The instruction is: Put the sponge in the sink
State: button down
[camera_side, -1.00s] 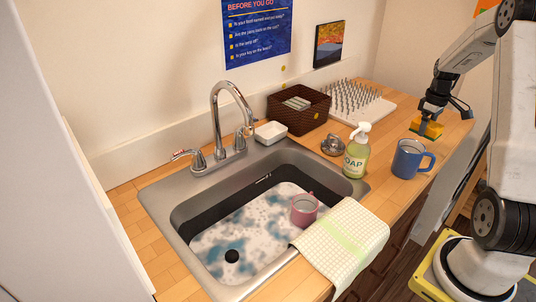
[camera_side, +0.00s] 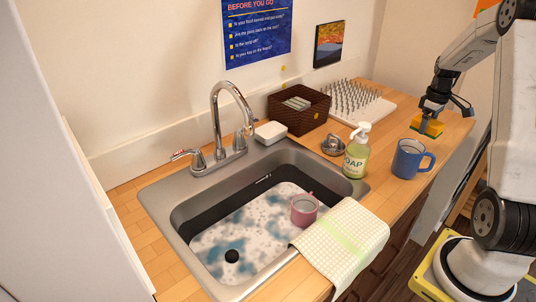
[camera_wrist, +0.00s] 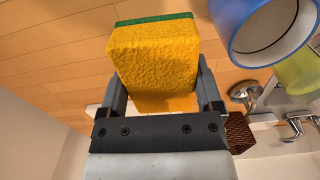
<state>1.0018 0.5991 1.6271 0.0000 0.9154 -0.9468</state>
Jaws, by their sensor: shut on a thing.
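The sponge (camera_side: 427,126) is yellow with a green layer. My gripper (camera_side: 427,118) is shut on it at the right end of the wooden counter, behind the blue mug. In the wrist view the sponge (camera_wrist: 153,58) sits between the two fingers (camera_wrist: 162,95). Its underside is hidden in the side view, so I cannot tell exactly how high it is held. The grey sink (camera_side: 165,203) is set in the counter to the left, well apart from my gripper. A pink mug (camera_side: 304,209) stands inside it among foam and bluish water.
The blue mug (camera_side: 408,159) and soap bottle (camera_side: 357,155) stand between my gripper and the sink. A peg rack (camera_side: 372,112), brown basket (camera_side: 316,113) and metal strainer (camera_side: 332,146) are at the back. A checked towel (camera_side: 345,245) hangs over the sink's front edge. The faucet (camera_side: 217,125) rises behind the basin.

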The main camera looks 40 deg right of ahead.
notch_tip(320, 180, up, 11)
jog(key=w+a+n, duration=0.4)
jog(key=w+a, duration=0.6)
jog(key=a, duration=0.2)
jog(key=n, duration=1)
send_over(275, 246)
notch_tip(275, 246, down, 25)
jog(key=shift+w+f, duration=0.1)
jog(key=shift+f, duration=0.55)
jog(key=shift+f, duration=0.15)
jog(key=shift+f, duration=2.75)
